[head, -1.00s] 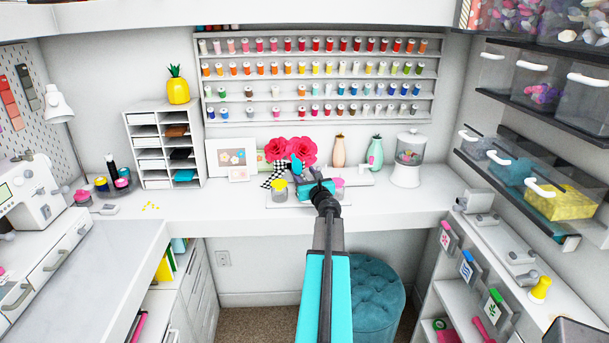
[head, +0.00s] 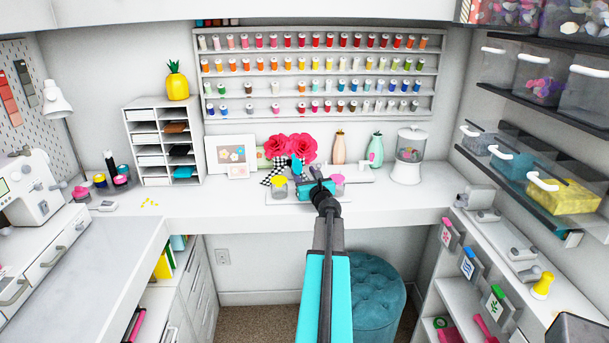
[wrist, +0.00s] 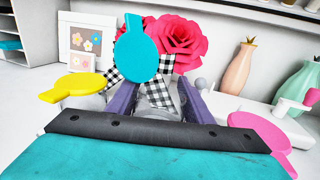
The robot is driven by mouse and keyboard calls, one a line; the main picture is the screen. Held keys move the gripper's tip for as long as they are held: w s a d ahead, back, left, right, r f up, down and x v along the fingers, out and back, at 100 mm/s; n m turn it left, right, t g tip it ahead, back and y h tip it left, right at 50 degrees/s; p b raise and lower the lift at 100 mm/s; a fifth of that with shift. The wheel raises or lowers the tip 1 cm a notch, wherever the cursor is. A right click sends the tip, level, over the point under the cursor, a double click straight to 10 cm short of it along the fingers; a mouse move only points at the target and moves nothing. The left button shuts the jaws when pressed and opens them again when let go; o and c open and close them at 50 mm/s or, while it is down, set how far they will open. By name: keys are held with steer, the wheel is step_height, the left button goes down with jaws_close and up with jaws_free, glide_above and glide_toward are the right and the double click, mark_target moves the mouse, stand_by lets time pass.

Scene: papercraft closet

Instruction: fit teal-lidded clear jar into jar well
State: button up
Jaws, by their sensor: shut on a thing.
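The teal lid (wrist: 137,47) of the clear jar stands up between my gripper's purple fingers (wrist: 160,98) in the wrist view. My gripper is shut on this jar; its clear body is mostly hidden. In the head view the teal lid (head: 297,165) shows just beyond my gripper (head: 303,182), over the back desk. A yellow-lidded jar (head: 279,184) is to the left, also in the wrist view (wrist: 78,87). A pink lid (head: 337,180) is to the right, also in the wrist view (wrist: 262,130). The jar well itself is hidden behind my gripper; I cannot tell whether the jar is in it.
Red paper flowers (head: 291,148) and a black-and-white checked bow (wrist: 158,95) are close behind the jar. Framed pictures (head: 231,154) stand left of them. A peach vase (head: 339,148), a green vase (head: 375,150) and a dispenser (head: 409,155) stand right.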

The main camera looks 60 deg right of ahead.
steer(key=shift+f+b, duration=0.65)
steer(key=shift+b, duration=0.05)
steer(key=o, duration=1.1)
steer(key=shift+s+a, duration=0.1)
steer(key=shift+a, duration=0.05)
steer(key=shift+b+v, duration=1.35)
steer(key=shift+v, duration=5.4)
